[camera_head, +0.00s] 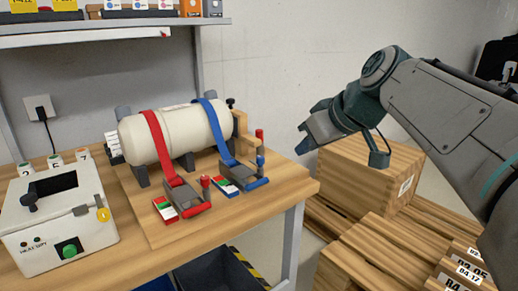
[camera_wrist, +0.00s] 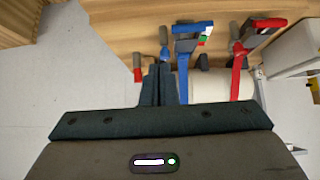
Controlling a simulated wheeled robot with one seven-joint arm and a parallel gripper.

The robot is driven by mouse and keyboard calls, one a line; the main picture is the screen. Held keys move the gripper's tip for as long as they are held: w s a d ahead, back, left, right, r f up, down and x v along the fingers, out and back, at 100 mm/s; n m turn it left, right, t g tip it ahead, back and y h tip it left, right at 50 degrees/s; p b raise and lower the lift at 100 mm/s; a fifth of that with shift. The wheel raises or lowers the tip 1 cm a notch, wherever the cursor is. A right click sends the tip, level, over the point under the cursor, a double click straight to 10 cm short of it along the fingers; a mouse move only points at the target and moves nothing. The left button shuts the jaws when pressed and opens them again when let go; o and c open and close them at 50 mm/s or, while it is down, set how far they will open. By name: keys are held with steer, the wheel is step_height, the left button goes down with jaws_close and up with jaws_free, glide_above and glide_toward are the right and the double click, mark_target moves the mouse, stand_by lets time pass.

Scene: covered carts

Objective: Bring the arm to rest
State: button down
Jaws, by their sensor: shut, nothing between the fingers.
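My arm reaches in from the right in the head view, over the wooden crates. My gripper (camera_head: 307,140) hangs in the air to the right of the workbench, apart from everything. In the wrist view my gripper (camera_wrist: 163,68) has its two fingers together, with nothing between them. A white cylinder tank (camera_head: 178,133) lies on the wooden workbench (camera_head: 145,268). A red strap (camera_head: 158,138) and a blue strap (camera_head: 214,128) cross over it, each running to a ratchet buckle at the front.
A white box with a green button (camera_head: 60,225) stands at the bench's left. Wooden boxes (camera_head: 365,175) and crates are stacked below my arm. A shelf (camera_head: 110,32) with cartons is above the bench. A dark bin (camera_head: 220,272) is under the bench.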

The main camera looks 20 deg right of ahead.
steer(key=s+a+f+m+g+h+p, duration=0.1)
steer(key=s+a+f+m+g+p, duration=0.1)
steer(key=s+p, duration=0.4)
steer(key=s+a+f+m+g+h+p, duration=0.1)
steer(key=s+a+p, duration=0.4)
steer(key=p, duration=0.9)
steer(key=shift+s+a+f+m+g+h, duration=0.2)
steer(key=shift+s+f+m+g+h, duration=0.2)
steer(key=shift+s+m+g+h, duration=0.5)
steer(key=shift+s, duration=0.3)
